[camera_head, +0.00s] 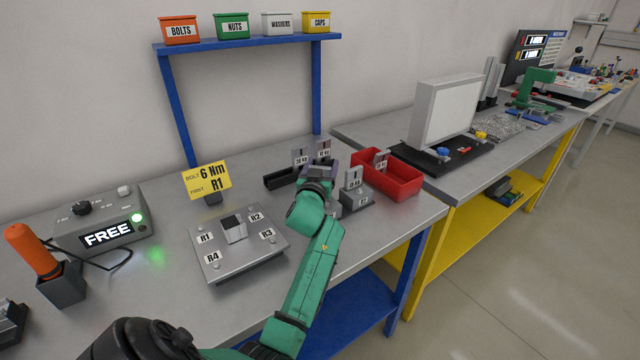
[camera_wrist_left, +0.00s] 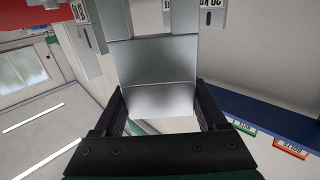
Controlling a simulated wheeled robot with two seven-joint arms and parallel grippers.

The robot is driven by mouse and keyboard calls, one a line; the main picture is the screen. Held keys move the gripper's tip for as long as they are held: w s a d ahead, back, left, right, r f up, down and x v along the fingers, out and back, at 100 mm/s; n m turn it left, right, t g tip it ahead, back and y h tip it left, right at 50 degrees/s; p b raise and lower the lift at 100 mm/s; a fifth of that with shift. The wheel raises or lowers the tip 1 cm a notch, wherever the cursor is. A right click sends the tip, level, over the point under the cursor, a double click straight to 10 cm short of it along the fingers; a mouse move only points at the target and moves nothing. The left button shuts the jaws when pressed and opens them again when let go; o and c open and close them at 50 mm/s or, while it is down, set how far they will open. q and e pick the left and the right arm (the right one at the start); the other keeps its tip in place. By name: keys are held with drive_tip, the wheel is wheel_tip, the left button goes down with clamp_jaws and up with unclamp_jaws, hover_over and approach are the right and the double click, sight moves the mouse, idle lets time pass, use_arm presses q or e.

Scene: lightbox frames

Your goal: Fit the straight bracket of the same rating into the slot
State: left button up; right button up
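My left gripper (camera_head: 321,170) is at the back of the grey table. In the left wrist view its fingers (camera_wrist_left: 160,92) press on both sides of a silver bracket (camera_wrist_left: 152,62). The same bracket (camera_head: 323,150) stands up behind the gripper in the head view; its label is too small to read surely. Another labelled bracket (camera_head: 300,157) stands upright to its left by a black rack (camera_head: 280,178). A bracket (camera_head: 353,177) stands upright in a grey labelled block (camera_head: 357,200). Another bracket (camera_head: 381,161) is at the red bin. I cannot tell whether the gripped bracket touches the rack. My right gripper is not in view.
A red bin (camera_head: 405,181) stands right of the grey block. A plate marked R1 to R4 (camera_head: 215,265), with a raised centre block, lies in front. A yellow sign (camera_head: 207,181) stands behind it. A controller reading FREE (camera_head: 105,235) and an orange-handled tool (camera_head: 30,250) are at left.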

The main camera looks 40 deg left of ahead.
use_arm(q)
clamp_jaws()
drive_tip(key=shift+r, duration=0.15)
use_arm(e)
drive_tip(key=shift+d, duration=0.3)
